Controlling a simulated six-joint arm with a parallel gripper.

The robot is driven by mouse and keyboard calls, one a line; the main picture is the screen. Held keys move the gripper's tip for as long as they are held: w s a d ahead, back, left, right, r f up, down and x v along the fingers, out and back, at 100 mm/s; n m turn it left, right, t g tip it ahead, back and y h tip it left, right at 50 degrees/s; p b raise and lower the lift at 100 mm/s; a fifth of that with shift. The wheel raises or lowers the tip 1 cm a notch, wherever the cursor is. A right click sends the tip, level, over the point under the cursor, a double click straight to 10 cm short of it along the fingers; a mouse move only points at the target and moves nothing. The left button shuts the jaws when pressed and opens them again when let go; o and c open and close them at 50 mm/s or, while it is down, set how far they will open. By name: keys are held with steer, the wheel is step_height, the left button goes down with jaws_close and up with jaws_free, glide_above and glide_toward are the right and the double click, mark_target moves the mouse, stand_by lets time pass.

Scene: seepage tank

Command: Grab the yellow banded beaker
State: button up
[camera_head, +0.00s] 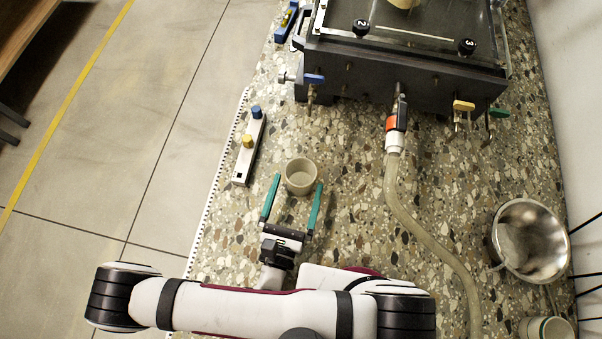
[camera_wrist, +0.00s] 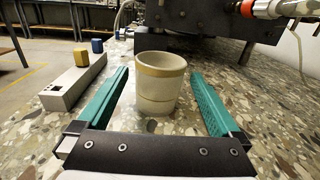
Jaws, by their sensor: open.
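The yellow banded beaker (camera_head: 300,177) stands upright on the speckled counter. In the wrist view the beaker (camera_wrist: 160,85) is pale, with a yellow band below its rim. My gripper (camera_head: 296,187) is open, with its two teal fingers on either side of the beaker. In the wrist view the gripper (camera_wrist: 160,80) shows a clear gap between each finger and the beaker. The fingers touch nothing that I can see.
A white block (camera_head: 247,146) with a blue and a yellow knob lies to the left. The dark tank (camera_head: 400,72) with valves stands behind. A clear hose (camera_head: 415,230) runs down the right, near a metal bowl (camera_head: 531,240). Another beaker (camera_head: 546,329) stands at the bottom right.

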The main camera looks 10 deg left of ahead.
mark_target(304, 164)
steer(key=shift+w+d, duration=0.1)
steer(key=shift+w, duration=0.95)
steer(key=w, duration=0.3)
steer(key=w+f, duration=0.1)
steer(key=w, duration=0.1)
steer(key=shift+w+d, duration=0.15)
steer(key=shift+w, duration=0.15)
steer(key=c, duration=1.2)
steer(key=shift+r, duration=0.1)
